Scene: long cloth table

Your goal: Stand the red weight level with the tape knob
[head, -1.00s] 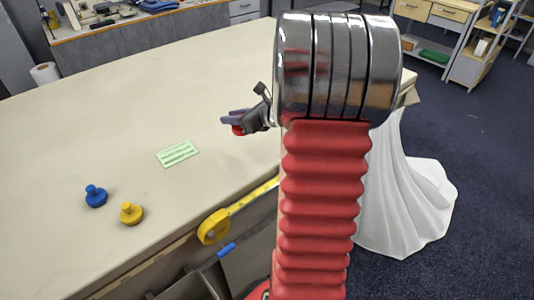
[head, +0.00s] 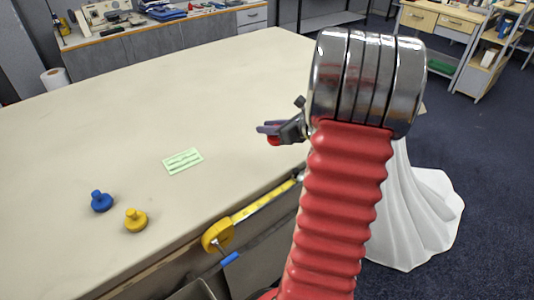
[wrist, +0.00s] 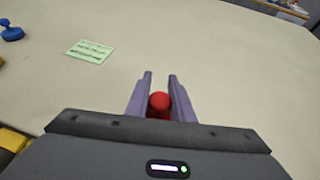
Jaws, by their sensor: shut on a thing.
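My gripper (head: 264,128) is shut on the red weight (head: 274,141), over the far right part of the table. In the wrist view the red weight (wrist: 159,104) sits between the two purple-grey fingers of the gripper (wrist: 160,77). Its lower part is hidden by the gripper body, and I cannot tell how far it is above the cloth. The yellow tape measure (head: 216,237) is at the table's front edge, with its yellow tape (head: 267,203) running right along that edge. A blue-ended part (head: 229,259) hangs below its case; which part is the knob is unclear.
A blue weight (head: 101,202) and a yellow weight (head: 136,221) stand at the left front of the table (head: 130,120). A green card (head: 183,161) lies flat near the middle. The cloth around them is clear. White cloth (head: 415,215) drapes off the right end.

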